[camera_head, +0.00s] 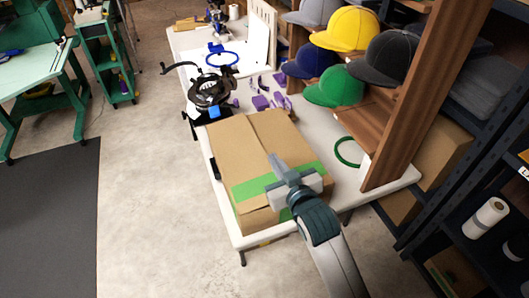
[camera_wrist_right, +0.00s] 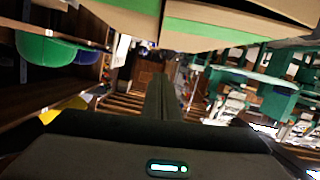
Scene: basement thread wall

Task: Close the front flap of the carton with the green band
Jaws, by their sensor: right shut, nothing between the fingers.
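The tan carton (camera_head: 240,145) lies on the white table, with a green band (camera_head: 250,188) across its near end. Its top panels look roughly flat, with a seam running lengthwise. My right gripper (camera_head: 276,163) is shut and empty, over the near right part of the carton, and it hides part of the band and the near edge. I cannot tell whether it touches the cardboard, or how the front flap stands. In the right wrist view the shut fingers (camera_wrist_right: 162,100) point away below the carton (camera_wrist_right: 250,10) and its green band (camera_wrist_right: 205,28). My left gripper is not in view.
A green ring (camera_head: 348,152) lies right of the carton, near a wooden shelf post (camera_head: 425,90). A black hoop device (camera_head: 210,92) and purple pieces (camera_head: 262,102) stand beyond. Caps (camera_head: 345,30) fill the shelf at the right.

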